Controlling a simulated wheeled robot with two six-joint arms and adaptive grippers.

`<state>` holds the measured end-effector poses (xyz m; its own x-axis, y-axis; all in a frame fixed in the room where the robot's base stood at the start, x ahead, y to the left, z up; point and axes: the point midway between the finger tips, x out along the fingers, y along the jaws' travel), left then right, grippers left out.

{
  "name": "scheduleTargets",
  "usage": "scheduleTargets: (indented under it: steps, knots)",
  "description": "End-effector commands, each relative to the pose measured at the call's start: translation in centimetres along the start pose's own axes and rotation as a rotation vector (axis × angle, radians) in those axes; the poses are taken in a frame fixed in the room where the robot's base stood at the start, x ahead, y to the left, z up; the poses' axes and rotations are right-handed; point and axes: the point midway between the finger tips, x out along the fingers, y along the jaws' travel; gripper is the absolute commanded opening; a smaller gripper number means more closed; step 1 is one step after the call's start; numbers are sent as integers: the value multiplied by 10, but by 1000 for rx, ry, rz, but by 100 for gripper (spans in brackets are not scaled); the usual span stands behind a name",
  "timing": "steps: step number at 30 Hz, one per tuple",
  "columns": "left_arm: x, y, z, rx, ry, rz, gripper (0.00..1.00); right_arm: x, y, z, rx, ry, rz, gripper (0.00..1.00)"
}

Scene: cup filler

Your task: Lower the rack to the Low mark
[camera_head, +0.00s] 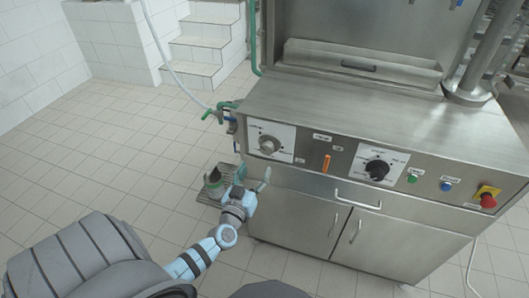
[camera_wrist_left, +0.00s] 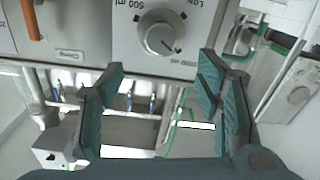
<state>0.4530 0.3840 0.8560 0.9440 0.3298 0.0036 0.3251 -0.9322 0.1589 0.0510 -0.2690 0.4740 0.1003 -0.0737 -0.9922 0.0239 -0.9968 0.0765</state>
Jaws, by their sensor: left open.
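A grey knob (camera_head: 268,143) sits on a white dial plate (camera_head: 284,132) at the left end of the steel machine's front panel. In the left wrist view the knob (camera_wrist_left: 160,32) shows near the top, with "Low" and "500 ml" lettering on its plate; which mark it points to I cannot tell. My left gripper (camera_head: 253,176) is open and empty, below and a little left of the knob in the head view. In the left wrist view its two fingers (camera_wrist_left: 160,78) are apart, with the knob beyond them, untouched. I cannot make out the rack. My right gripper is not in view.
The panel also carries an orange lever (camera_head: 326,162), a black knob (camera_head: 377,169), green (camera_head: 412,179) and blue (camera_head: 446,186) buttons and a red stop button (camera_head: 488,200). A cabinet handle (camera_head: 358,200) juts out below. Green hose fittings (camera_head: 226,108) stick out at the machine's left.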

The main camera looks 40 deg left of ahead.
Motion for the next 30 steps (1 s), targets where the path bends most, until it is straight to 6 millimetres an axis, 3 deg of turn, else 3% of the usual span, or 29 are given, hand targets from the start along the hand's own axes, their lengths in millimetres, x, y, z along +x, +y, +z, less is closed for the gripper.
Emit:
scheduleTargets:
  steps: [3,9,14,21,30]
  knots:
    - [37,-1,4,-1,4,-1,59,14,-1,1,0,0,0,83]
    - [83,-2,5,-1,0,-1,59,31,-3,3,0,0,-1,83]
    - [97,-1,3,1,-2,0,59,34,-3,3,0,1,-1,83]
    - [98,-1,2,1,-3,0,59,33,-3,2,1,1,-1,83]
    - [98,-1,2,0,-3,-1,13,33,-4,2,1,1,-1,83]
